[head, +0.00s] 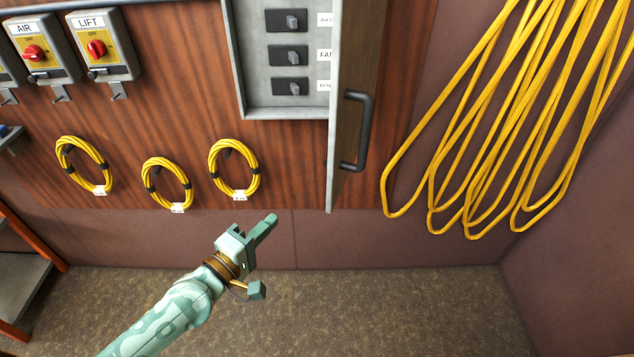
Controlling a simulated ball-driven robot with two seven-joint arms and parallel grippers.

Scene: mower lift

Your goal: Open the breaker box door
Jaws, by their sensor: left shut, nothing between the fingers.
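The breaker box (284,112) is a grey metal frame on the wood-panelled wall, at the top middle. Several dark switches with white labels show inside it. Its door (345,120) stands open, swung out on the right side and seen nearly edge-on. A black bar handle (366,131) is on the door's right-hand face. My left gripper (268,225) is shut and empty, below and left of the door's bottom corner. It appears apart from the door. My right gripper is not in view.
Coiled yellow cables (233,170) hang on the wall left of the door, and long yellow loops (480,130) hang at the right. Switch boxes marked AIR (44,50) and LIFT (101,47) are upper left. A shelf (20,285) stands at the left edge. The floor is clear.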

